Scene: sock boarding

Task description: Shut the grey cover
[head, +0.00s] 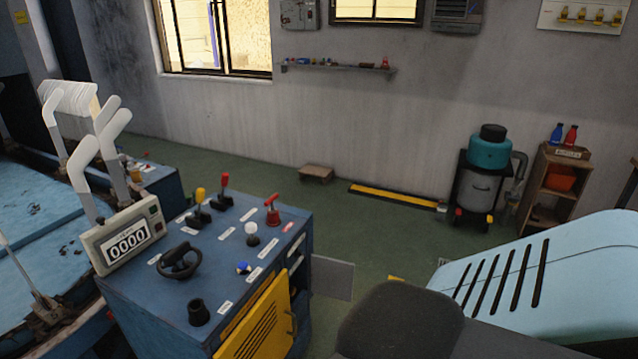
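A flat grey panel (332,280), which looks like the grey cover, juts out to the right from the side of the blue control cabinet (225,255). It stands at an angle to the cabinet's side and looks swung open. Its hinge and the opening behind it are mostly hidden by the cabinet's corner. Neither of my grippers shows in the head view.
A yellow louvred door (257,322) is on the cabinet's front. Levers, a handwheel (179,261) and a counter box (126,238) stand on its top. A teal-topped vacuum (486,178) and a wooden shelf (553,188) stand by the wall. Green floor (375,235) beyond the panel is clear.

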